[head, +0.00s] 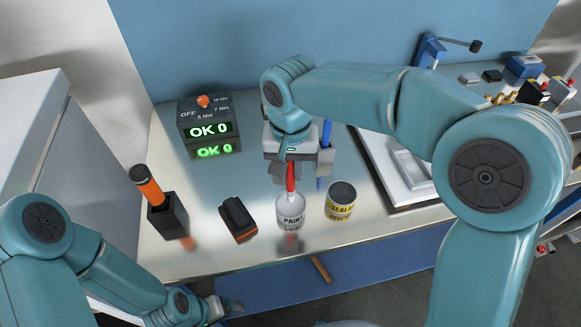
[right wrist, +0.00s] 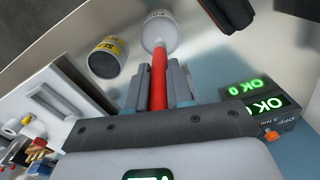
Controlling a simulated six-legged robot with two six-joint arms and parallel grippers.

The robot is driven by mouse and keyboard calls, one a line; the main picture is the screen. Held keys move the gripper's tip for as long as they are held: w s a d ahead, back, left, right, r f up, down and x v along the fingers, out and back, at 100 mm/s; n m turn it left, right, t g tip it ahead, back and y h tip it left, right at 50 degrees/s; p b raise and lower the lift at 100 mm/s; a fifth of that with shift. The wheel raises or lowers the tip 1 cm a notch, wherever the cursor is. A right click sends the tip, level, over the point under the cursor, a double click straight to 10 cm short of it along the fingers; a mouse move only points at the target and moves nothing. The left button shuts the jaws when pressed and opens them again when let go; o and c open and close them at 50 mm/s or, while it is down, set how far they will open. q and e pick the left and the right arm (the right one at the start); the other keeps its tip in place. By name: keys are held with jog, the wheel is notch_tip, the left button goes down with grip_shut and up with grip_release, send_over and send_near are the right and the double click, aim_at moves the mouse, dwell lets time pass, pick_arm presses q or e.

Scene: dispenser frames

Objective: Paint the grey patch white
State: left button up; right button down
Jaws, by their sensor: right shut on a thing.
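My right gripper (head: 291,172) is shut on the red handle of a brush (head: 290,180), which points down at the white paint can (head: 290,216). The brush's lower end meets the can's top; whether the bristles are in the paint is hidden. The right wrist view shows the red handle (right wrist: 158,82) between the fingers and the paint can (right wrist: 160,34) beyond. A white panel (head: 412,168) lies at the right, partly behind my right arm. I cannot make out the grey patch for sure. My left gripper (head: 224,308) is low at the front; its jaws are too small to read.
A yellow sealant can (head: 340,203) stands just right of the paint can. A black-and-orange block (head: 238,217), a black holder (head: 168,218) with an orange-handled tool and a display box (head: 206,122) reading OK 0 are to the left. A blue clamp (head: 432,50) stands behind.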

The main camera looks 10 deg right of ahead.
notch_tip(320, 180, up, 2)
jog(key=shift+s+r+p, duration=0.1)
jog(key=shift+p, duration=0.5)
notch_tip(320, 180, up, 2)
jog(key=shift+r+p, duration=0.1)
jog(key=shift+p, duration=0.85)
jog(key=shift+r+p, duration=0.3)
jog(key=shift+r, duration=0.1)
jog(key=shift+f, duration=0.15)
